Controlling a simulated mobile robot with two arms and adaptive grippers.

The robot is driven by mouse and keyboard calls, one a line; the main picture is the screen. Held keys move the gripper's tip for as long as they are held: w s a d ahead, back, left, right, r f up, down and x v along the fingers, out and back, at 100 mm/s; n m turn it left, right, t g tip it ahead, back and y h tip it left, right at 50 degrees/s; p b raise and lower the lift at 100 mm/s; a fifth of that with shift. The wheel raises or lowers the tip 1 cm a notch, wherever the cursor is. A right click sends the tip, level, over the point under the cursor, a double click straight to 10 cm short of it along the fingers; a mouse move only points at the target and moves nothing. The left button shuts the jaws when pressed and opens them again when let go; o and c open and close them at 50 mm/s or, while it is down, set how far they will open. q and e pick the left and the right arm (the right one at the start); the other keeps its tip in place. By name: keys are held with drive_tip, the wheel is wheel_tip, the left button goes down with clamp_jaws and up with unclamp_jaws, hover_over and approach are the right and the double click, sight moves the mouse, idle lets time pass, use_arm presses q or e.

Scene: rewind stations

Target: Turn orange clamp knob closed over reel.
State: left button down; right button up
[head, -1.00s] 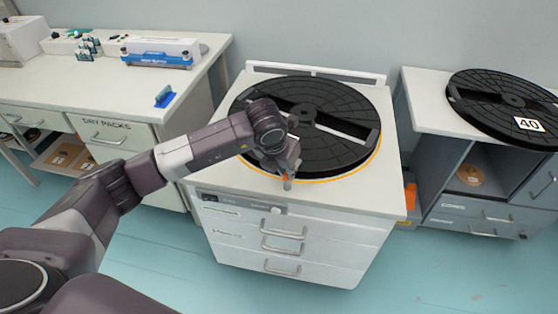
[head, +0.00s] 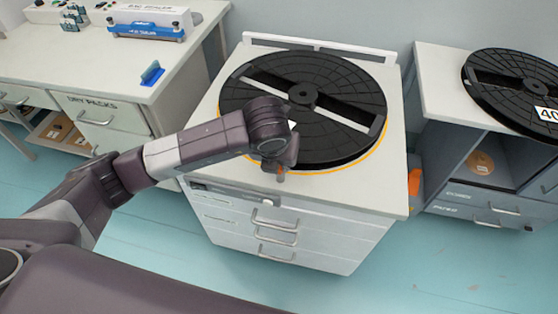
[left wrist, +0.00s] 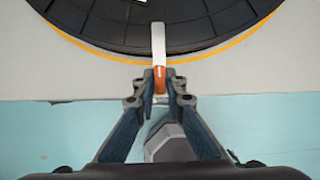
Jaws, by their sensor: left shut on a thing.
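The black reel (head: 335,88) lies flat on top of the white cabinet station, inside an orange ring line. My left gripper (head: 281,171) is at the reel's near edge, with its wrist hiding part of the rim. In the left wrist view its fingers (left wrist: 160,84) are shut on the orange clamp knob (left wrist: 160,78). A pale clamp bar (left wrist: 158,44) runs from the knob up to the reel's edge (left wrist: 100,24) and appears to lie over it. The knob is mostly hidden in the head view. My right gripper is not in view.
A white cabinet (head: 290,222) with drawers carries the reel. A second reel (head: 500,85) labelled 40 lies on the right-hand cabinet. The left bench (head: 100,70) holds a sealer (head: 150,22) and a blue holder (head: 152,73). The floor in front is clear.

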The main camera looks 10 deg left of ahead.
use_arm(q)
drive_tip(key=c, duration=2)
unclamp_jaws()
drive_tip(key=v, duration=1.2)
drive_tip(key=shift+r, duration=0.1)
